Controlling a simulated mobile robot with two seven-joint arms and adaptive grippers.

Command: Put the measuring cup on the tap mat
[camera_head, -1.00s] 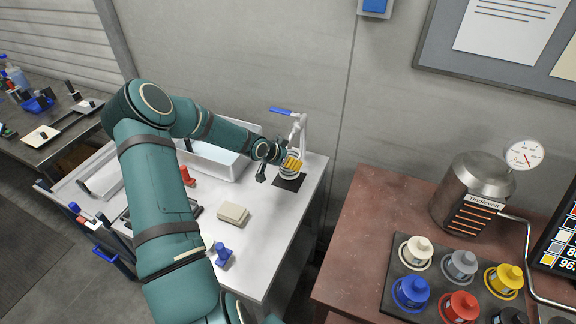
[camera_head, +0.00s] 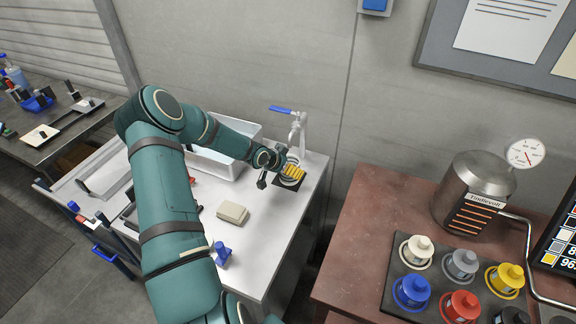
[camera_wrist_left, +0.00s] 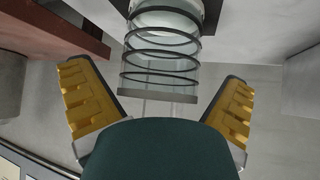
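The measuring cup (camera_wrist_left: 162,50) is a clear cylinder with dark rings, seen close in the left wrist view. In the head view it (camera_head: 291,183) is partly hidden by my left gripper. It appears to stand upright on the tap mat (camera_head: 279,184), a small dark square under the tap; the contact at its base is hard to see. A dark piece of the mat (camera_wrist_left: 208,14) also shows behind it in the wrist view. My left gripper (camera_wrist_left: 160,108) has its yellow-padded fingers spread, with visible gaps on both sides of the cup. My right gripper is not in view.
The tap (camera_head: 298,135) with a blue lever rises just behind the mat. A white basin (camera_head: 215,163) lies to the left. A beige block (camera_head: 232,212) and a blue item (camera_head: 221,252) stand on the white counter (camera_head: 262,240). A reddish table (camera_head: 350,250) stands right across a gap.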

